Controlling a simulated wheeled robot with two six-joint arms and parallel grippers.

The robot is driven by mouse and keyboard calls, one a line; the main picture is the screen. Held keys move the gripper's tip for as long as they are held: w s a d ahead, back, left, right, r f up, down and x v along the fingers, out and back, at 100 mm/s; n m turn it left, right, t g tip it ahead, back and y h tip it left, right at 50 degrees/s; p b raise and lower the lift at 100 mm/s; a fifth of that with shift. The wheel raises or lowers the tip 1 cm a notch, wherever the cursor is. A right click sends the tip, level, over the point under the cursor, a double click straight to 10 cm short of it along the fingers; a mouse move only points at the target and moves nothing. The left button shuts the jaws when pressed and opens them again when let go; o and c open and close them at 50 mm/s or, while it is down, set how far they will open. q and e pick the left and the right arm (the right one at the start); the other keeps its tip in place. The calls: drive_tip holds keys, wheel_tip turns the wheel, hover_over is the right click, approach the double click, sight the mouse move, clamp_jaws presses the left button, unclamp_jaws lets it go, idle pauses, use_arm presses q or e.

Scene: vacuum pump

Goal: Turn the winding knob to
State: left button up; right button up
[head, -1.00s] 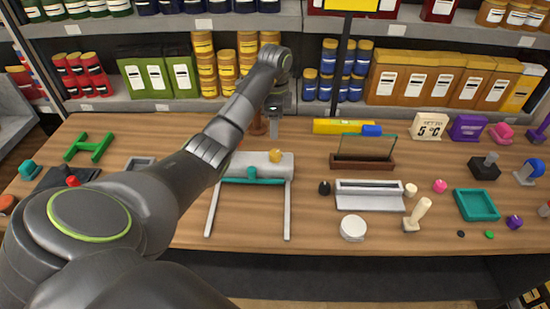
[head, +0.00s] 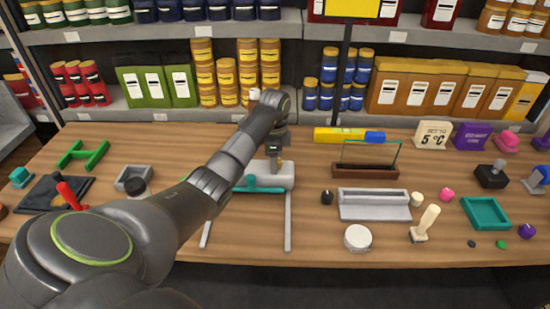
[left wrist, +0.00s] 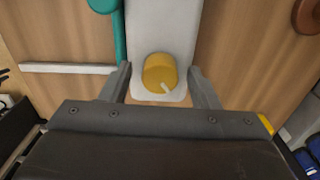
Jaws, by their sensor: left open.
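A yellow round knob (left wrist: 157,70) with a pale pointer mark sits on the end of a white body in the left wrist view. The white body (left wrist: 165,22) also shows in the head view (head: 286,172), with a teal bar (head: 258,189) and two pale legs along the table. My left gripper (left wrist: 160,76) is open, with one finger on each side of the knob. In the head view the gripper (head: 279,164) points down over the right end of the body and mostly hides the knob. I cannot tell whether the fingers touch it. My right gripper is out of view.
A brown stand with a glass pane (head: 366,169) and a grey-white tray (head: 373,204) stand to the right. A "set to 5 °C" sign (head: 432,136) stands at the back. Shelves of jars and boxes rise behind the table. Bare wood lies in front between the legs.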

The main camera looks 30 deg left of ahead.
use_arm(q)
drive_tip(key=c, duration=1)
drive_tip(key=shift+o, duration=0.2)
